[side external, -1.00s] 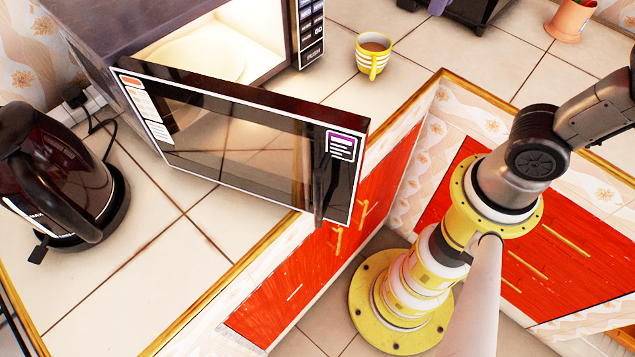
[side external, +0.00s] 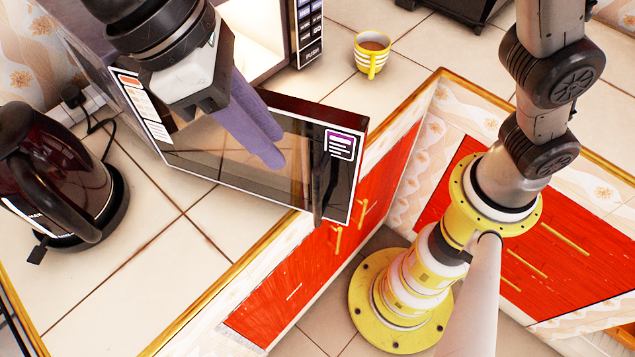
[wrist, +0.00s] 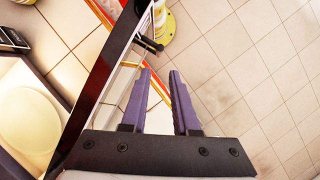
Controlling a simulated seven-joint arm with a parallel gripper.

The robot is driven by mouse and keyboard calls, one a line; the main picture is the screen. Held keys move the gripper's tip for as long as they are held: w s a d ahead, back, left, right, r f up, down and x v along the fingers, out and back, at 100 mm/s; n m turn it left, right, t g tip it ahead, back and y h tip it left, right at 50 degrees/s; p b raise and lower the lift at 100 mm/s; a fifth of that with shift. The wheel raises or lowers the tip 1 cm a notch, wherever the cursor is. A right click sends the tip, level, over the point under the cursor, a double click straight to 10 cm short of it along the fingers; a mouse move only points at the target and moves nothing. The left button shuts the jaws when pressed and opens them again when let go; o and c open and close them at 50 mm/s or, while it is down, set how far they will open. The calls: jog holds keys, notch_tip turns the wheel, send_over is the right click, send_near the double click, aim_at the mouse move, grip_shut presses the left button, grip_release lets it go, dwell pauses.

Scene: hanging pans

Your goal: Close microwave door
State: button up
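The microwave (side external: 309,30) stands on the counter with its door (side external: 230,180) swung open toward the front. The door has a dark glass panel, and its dark handle (side external: 321,180) is at the right end. In the wrist view the door (wrist: 98,75) shows as a dark slanted edge, with the handle (wrist: 150,43) beyond my fingertips. My gripper (side external: 276,147) is over the door's upper edge, with its purple fingers angled down toward the handle end. In the wrist view my gripper (wrist: 159,72) is empty, its fingers apart, on the outer side of the door. Contact is unclear.
A dark kettle (side external: 50,180) stands on the counter left of the door. A yellow striped mug (side external: 372,55) stands right of the microwave. A pale round plate (wrist: 25,122) lies inside the microwave. Red cabinets (side external: 290,300) are below the counter edge. Tiled floor is open in front.

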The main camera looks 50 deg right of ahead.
aim_at(317, 193)
jog(key=x, duration=1.3)
jog(key=shift+f, duration=0.15)
grip_shut()
jog(key=shift+w, duration=0.1)
dwell(0.9)
